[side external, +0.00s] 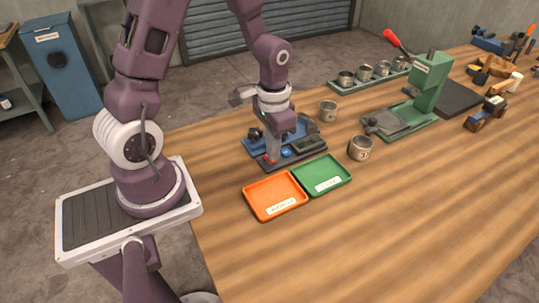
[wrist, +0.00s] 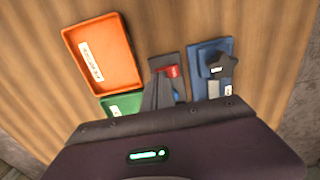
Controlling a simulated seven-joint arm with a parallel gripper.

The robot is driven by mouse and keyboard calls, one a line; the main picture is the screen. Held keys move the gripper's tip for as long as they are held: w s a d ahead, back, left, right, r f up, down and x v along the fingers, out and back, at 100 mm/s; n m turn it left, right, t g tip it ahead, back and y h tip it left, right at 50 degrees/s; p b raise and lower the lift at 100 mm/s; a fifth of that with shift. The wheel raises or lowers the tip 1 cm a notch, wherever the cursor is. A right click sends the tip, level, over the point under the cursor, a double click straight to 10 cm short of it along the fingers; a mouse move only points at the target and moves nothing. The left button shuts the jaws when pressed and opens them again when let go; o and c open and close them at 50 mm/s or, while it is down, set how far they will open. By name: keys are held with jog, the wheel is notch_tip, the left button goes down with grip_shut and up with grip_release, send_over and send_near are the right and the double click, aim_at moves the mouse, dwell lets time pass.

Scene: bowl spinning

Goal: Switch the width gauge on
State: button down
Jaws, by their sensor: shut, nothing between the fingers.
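A dark flat unit (side external: 292,161) lies behind the two trays, with a red switch or button (side external: 268,160), a blue button (side external: 286,153) and a small dark display (side external: 309,144); I take it for the width gauge. I cannot tell whether its display is lit. In the wrist view the red part (wrist: 171,71) shows beside the fingertips. My gripper (side external: 272,158) is shut and empty, pointing down close to the red part. I cannot tell whether it touches. My fingers (wrist: 159,72) hide part of the unit in the wrist view.
A blue fixture with a black star knob (wrist: 218,66) stands right behind the unit. An orange tray (side external: 276,206) and a green tray (side external: 337,183) lie in front. Metal cups (side external: 360,148) (side external: 327,111) and a green press (side external: 430,85) stand right. The front table is clear.

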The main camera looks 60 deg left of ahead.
jog(key=shift+f, duration=0.45)
jog(key=shift+r, duration=3.55)
jog(key=shift+r, duration=0.1)
jog(key=s+d+r+t, duration=0.2)
jog(key=s+d+r, duration=0.1)
jog(key=s+r, duration=0.3)
jog(key=s+d+r+t, duration=0.3)
jog(key=s+d+r, duration=0.1)
jog(key=s+r, duration=0.3)
notch_tip(320, 180, up, 2)
jog(key=shift+d+t, duration=0.15)
jog(key=shift+t, duration=0.15)
